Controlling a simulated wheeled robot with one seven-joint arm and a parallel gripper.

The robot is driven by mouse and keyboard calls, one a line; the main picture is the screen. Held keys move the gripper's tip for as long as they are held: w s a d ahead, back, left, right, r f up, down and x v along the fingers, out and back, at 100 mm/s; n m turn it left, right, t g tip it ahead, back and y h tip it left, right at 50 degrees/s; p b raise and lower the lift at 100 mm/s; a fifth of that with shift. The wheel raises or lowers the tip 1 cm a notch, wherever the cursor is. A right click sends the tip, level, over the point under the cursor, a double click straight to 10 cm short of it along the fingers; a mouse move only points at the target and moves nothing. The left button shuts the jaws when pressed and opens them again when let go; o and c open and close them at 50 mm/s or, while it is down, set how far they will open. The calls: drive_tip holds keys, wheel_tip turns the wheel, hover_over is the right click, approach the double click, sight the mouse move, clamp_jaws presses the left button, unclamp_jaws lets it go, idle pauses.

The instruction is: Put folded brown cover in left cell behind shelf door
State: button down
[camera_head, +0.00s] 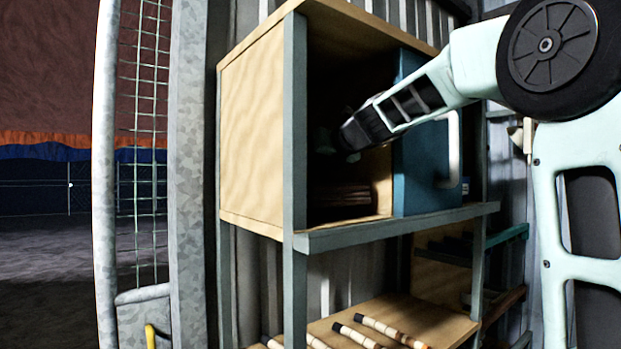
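The wooden shelf box has a dark left cell (380,208) that stands open at the front. A blue door (428,170) with a pale upright handle (453,150) is at the right of this opening. A brown, layered, folded bundle that looks like the cover (342,195) lies low in the left cell, on or near its floor. My gripper (337,147) reaches into the cell from the right, above the bundle and apart from it. Its fingertips are in deep shadow, and I cannot see whether they are open. Nothing clearly shows between them.
A grey post (295,120) and a grey front rail (400,228) frame the box closely. A lower wooden shelf (425,318) holds several banded rattan sticks (390,331). Racks with dark bars are at the lower right. A metal gate frame and mesh stand left.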

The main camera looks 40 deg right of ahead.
drive_tip(key=shift+f, duration=1.2)
drive_tip(key=shift+f, duration=0.2)
drive_tip(key=c, duration=1.4)
unclamp_jaws()
drive_tip(key=shift+o, duration=0.2)
